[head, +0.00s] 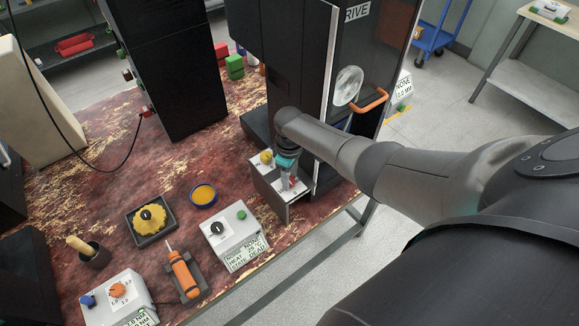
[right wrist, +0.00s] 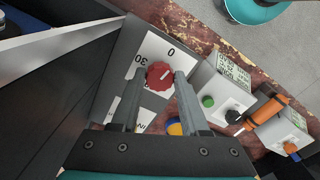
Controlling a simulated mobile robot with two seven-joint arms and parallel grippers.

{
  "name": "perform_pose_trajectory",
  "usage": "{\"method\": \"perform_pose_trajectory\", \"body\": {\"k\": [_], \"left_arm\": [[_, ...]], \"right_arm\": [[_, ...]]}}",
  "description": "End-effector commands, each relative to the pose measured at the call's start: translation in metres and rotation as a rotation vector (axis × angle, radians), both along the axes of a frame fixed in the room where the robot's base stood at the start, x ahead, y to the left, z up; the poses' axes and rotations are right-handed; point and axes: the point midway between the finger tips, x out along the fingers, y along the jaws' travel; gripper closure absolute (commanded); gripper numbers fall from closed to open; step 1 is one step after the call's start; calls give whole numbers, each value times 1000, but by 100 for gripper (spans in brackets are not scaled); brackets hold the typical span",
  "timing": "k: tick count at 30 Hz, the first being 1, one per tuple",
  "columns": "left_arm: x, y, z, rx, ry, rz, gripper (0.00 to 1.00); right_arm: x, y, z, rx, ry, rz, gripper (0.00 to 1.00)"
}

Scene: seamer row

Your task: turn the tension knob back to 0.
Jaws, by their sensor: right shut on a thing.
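The tension knob is a red round knob (right wrist: 159,75) with a pale pointer line, on a white dial plate (right wrist: 153,50) marked 0 and 30. In the right wrist view it sits between the two fingers of my right gripper (right wrist: 157,88), which is shut on it. The pointer seems to lean toward the upper right; its exact reading is too small to tell. In the head view my right gripper (head: 288,178) reaches down to the small box at the tall machine's foot, hiding most of the knob. My left gripper is not in view.
A tall black machine (head: 300,60) with an orange-handled crank (head: 370,101) stands behind the gripper.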

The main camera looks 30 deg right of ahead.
Motion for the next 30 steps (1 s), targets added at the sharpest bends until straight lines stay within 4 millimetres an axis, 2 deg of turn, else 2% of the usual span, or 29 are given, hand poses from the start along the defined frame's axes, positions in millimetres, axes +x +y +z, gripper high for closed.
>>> {"method": "perform_pose_trajectory", "body": {"k": [9,21,22,30], "left_arm": [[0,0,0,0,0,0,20],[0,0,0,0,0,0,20],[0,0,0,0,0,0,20],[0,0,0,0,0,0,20]], "right_arm": [[0,0,0,1,0,76,100],[0,0,0,1,0,80,100],[0,0,0,1,0,80,54],[0,0,0,0,0,80,26]]}}
